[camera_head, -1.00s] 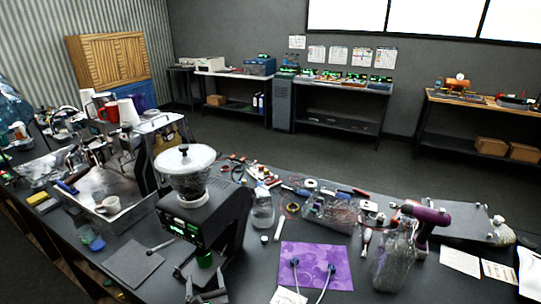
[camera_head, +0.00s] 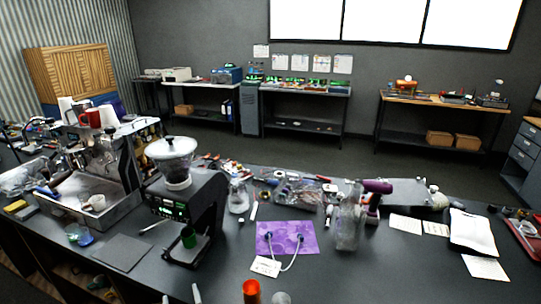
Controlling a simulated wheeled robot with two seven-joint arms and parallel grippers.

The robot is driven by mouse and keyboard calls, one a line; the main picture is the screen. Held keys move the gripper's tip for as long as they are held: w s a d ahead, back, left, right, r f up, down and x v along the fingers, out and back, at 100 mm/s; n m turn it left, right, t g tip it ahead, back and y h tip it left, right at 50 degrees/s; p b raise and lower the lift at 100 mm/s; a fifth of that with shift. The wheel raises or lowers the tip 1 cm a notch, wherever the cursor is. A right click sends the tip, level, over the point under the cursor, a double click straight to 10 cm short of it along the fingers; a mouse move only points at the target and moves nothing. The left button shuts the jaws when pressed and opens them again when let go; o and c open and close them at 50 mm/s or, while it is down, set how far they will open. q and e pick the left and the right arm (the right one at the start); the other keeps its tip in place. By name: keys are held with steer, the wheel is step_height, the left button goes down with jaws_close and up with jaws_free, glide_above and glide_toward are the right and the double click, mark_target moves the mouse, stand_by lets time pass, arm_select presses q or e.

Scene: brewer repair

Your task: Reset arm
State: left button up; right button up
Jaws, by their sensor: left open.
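My left gripper (camera_head: 182,296) is at the bottom edge of the head view, where only its two pale fingertips show. They stand apart with nothing visible between them. It is in front of the black coffee grinder (camera_head: 188,208), which has a clear lidded hopper and a green item under its spout. The rest of my left arm is out of view below. My right gripper does not show.
The espresso machine (camera_head: 103,165) stands left of the grinder. A purple mat (camera_head: 285,232) with a cable, a clear jar (camera_head: 348,225) and a purple-topped tool lie to the right. An orange cylinder (camera_head: 251,291) is at the front edge. Dark counter is bare at front right.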

arm_select(q)
steer(key=s+d+f+n+g+h, duration=0.5)
steer(key=s+n, duration=0.3)
steer(key=n, duration=0.5)
steer(key=s+a+r+n+g+h, duration=0.15)
steer(key=s+n+g, duration=0.25)
steer(key=s+n, duration=0.5)
steer(key=s+a+r+n+g+h, duration=0.1)
steer(key=s+a+n+g, duration=0.2)
steer(key=s+n, duration=0.5)
steer(key=s+f+m+g+b, duration=0.1)
steer(key=s+f+b, duration=0.15)
steer(key=f, duration=1.45)
steer(key=s+f+m+g+b, duration=0.15)
steer(key=f+b, duration=0.25)
steer(key=f, duration=1.2)
steer(key=s+a+f+b, duration=0.1)
steer(key=s+f+b, duration=0.1)
steer(key=s+f, duration=0.6)
steer(key=s+a+f+b, duration=0.1)
steer(key=s+f+b, duration=0.2)
steer(key=s+f, duration=0.5)
step_height(320, 180, down, 5)
steer(key=shift+s+a+r, duration=0.1)
steer(key=shift+s+a, duration=0.1)
steer(key=shift+a, duration=0.1)
steer(key=shift+y, duration=0.25)
